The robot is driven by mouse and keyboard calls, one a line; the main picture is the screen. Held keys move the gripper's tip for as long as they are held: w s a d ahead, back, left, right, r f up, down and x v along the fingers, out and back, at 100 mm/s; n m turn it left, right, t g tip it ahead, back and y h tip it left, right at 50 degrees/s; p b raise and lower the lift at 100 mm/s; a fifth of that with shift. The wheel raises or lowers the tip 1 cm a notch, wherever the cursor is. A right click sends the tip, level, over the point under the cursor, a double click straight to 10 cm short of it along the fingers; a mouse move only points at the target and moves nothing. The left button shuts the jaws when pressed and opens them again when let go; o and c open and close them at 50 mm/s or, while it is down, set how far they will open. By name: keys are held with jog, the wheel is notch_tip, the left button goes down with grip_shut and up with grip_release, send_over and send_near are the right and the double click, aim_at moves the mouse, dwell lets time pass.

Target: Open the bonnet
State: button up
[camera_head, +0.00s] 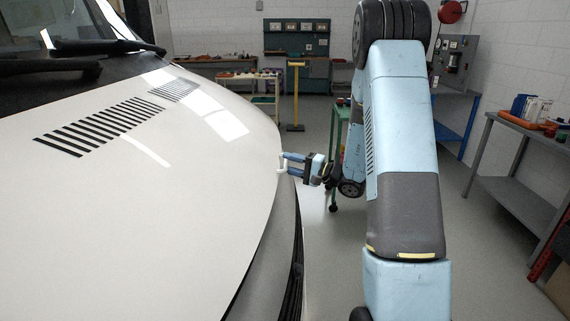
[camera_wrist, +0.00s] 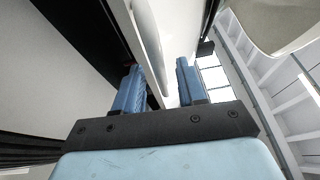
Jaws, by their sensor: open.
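The bonnet (camera_head: 190,190) is a broad white panel with black slatted vents, and it looks closed. My gripper (camera_head: 285,163) is at the bonnet's front edge, on its right side in the head view, with its fingers pointing left at it. A small white piece at that edge lies by the fingertips. In the wrist view, the two blue fingers of my gripper (camera_wrist: 160,75) stand apart, with a pale edge and a white rounded bar (camera_wrist: 149,40) between them. I cannot tell whether the fingers touch it.
The windscreen and wipers (camera_head: 100,46) are at the upper left. A grey bench (camera_head: 515,185) with small items stands at the right, and a blue-legged bench (camera_head: 455,105) is behind it. A green trolley (camera_head: 340,130) stands beyond my gripper.

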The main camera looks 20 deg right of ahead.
jog(key=shift+x, duration=0.85)
grip_shut()
